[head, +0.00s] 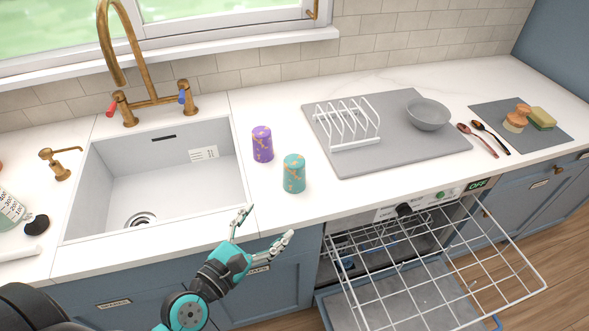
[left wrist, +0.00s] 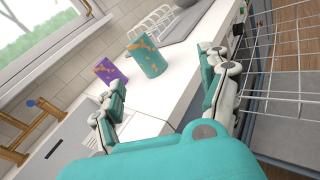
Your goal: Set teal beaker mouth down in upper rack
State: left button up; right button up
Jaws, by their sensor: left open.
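The teal beaker (head: 294,174) with orange patches stands on the white counter to the right of the sink. It also shows in the left wrist view (left wrist: 147,57), beyond my fingers. My left gripper (head: 264,222) is open and empty in front of the counter edge, below and left of the teal beaker, not touching it. Its two fingers show in the left wrist view (left wrist: 160,95). The upper rack (head: 440,262) is a white wire rack pulled out of the open dishwasher at the lower right. Its visible part looks empty. My right gripper is not in view.
A purple beaker (head: 262,144) stands just behind and left of the teal one. A grey mat (head: 400,152) holds a white plate rack (head: 350,122) and a grey bowl (head: 429,112). The sink (head: 160,180) lies left. The counter in front of the mat is clear.

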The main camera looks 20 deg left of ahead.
aim_at(289, 169)
pick_arm(q)
jog(key=w+n+p, duration=0.1)
jog(key=w, duration=0.2)
jog(key=w+r+n+y+p, duration=0.1)
jog(key=w, duration=0.3)
jog(key=w+r+n+t+p, duration=0.1)
jog(key=w+n, duration=0.1)
jog(key=w, duration=0.2)
jog(key=shift+w+r+p, duration=0.1)
jog(key=shift+w+p, duration=0.05)
jog(key=shift+p, duration=0.15)
jog(key=shift+w+d, duration=0.15)
jog(key=shift+w, duration=0.35)
jog(key=x, duration=0.1)
jog(key=p+x, duration=0.1)
jog(key=x, duration=0.2)
jog(key=shift+w+a, duration=0.2)
jog(key=shift+a, duration=0.1)
jog(key=shift+w+d+f, duration=0.1)
jog(key=shift+w+f, duration=0.1)
jog(key=shift+w, duration=0.3)
jog(key=shift+s, duration=0.15)
jog(key=shift+c, duration=0.8)
jog(key=c, duration=1.1)
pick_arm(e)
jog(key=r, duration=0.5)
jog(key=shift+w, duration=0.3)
